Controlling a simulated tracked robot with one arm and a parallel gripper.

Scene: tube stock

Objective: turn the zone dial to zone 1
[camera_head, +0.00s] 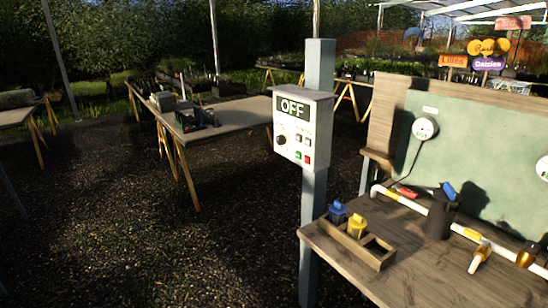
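The zone dial (281,140) is a small dark knob on the left of the front of a white control box (318,96). Which way its pointer faces is too small to tell. The box's display (293,108) reads "OFF". The box is mounted on a grey post (313,215) near the middle of the view. My gripper is not in view.
A wooden bench (345,270) at right holds a wooden tray (372,262) with blue and yellow parts, a white pipe (410,203) and a black fitting (441,215). A table (235,115) stands behind the box at left. Open gravel ground (200,250) lies left of the post.

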